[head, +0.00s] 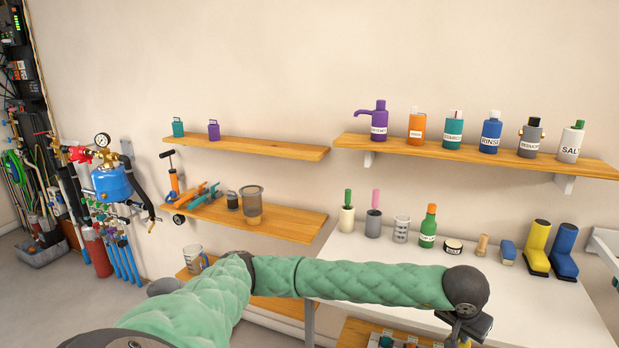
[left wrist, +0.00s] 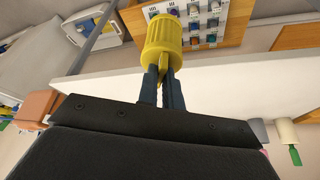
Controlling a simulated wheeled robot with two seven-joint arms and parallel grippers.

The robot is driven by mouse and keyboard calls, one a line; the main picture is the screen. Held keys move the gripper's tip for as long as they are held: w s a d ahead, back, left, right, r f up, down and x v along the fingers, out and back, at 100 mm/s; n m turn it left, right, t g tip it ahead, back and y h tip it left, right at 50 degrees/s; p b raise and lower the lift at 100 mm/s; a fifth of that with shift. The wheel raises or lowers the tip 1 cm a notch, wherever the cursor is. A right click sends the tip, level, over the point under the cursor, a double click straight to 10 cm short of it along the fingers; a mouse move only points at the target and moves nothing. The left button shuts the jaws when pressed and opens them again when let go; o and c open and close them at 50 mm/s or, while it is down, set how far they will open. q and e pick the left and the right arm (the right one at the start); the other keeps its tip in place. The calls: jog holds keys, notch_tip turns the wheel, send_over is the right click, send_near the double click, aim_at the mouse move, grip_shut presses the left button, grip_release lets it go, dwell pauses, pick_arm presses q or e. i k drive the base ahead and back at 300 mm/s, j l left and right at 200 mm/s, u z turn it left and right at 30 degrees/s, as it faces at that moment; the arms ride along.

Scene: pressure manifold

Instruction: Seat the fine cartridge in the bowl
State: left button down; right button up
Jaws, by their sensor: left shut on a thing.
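A yellow ribbed cylinder with a thin grip tab (left wrist: 168,42), seemingly a cartridge, is held by its tab between the fingertips of my left gripper (left wrist: 163,80). No label shows on it, so I cannot tell whether it is the fine one. My right gripper is not in view.
The white table (head: 360,250) carries bottles, brushes and boots along its back. A wooden rack (left wrist: 205,25) with several small coloured pieces lies beyond the held cylinder. A blue tank with gauge (head: 113,184) hangs on the left wall. Shelves (head: 245,149) run along the wall.

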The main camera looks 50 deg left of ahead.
aim_at(253, 211)
jog(key=j+u, duration=0.55)
jog(key=u, duration=0.2)
jog(key=j+u, duration=0.35)
jog(key=i+j, duration=0.25)
jog(key=j, duration=0.15)
jog(key=i+j, duration=0.2)
jog(key=j, duration=0.25)
jog(key=z, duration=0.05)
